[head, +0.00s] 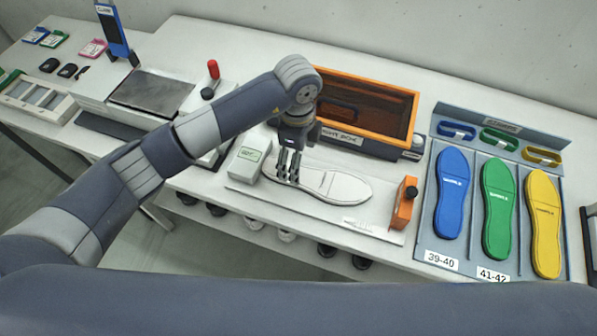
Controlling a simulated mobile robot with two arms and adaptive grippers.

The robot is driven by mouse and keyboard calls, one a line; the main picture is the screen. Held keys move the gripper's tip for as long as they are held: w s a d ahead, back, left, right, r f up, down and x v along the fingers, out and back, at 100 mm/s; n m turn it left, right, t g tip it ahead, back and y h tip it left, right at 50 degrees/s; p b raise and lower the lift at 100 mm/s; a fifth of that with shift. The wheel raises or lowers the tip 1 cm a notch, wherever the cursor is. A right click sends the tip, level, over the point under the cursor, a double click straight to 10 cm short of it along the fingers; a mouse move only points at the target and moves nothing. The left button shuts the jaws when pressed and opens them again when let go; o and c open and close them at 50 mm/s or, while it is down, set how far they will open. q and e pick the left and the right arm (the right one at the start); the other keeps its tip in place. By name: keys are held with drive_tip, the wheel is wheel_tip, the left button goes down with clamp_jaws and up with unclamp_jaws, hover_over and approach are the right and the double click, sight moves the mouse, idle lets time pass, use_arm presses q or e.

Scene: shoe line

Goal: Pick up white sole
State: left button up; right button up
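The white sole (338,186) lies flat on a pale measuring board (238,187) in the middle of the table, its long side running left to right. My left gripper (288,178) points down over the sole's left end, with its dark fingers at or just above the surface. The fingers hide part of that end. I cannot tell whether they touch the sole or how far apart they are. My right gripper is out of view.
A display box (249,158) stands close left of the gripper. An orange block (404,204) stands at the board's right end. An orange-framed box (412,112) is behind. Blue (452,192), green (497,208) and yellow (543,225) soles lie in a rack on the right.

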sight(316, 182)
use_arm(q)
drive_tip(key=shift+s+f+p, duration=0.15)
drive_tip(key=shift+f+p, duration=0.35)
drive_tip(key=shift+f, duration=0.1)
wheel_tip(316, 182, down, 4)
drive_tip(key=shift+s+d+r+p, duration=0.15)
drive_tip(key=shift+r+p, duration=0.1)
drive_tip(key=shift+p, duration=0.5)
drive_tip(key=shift+f, duration=0.4)
drive_tip(key=shift+c, duration=0.5)
drive_tip(key=c, duration=1.2)
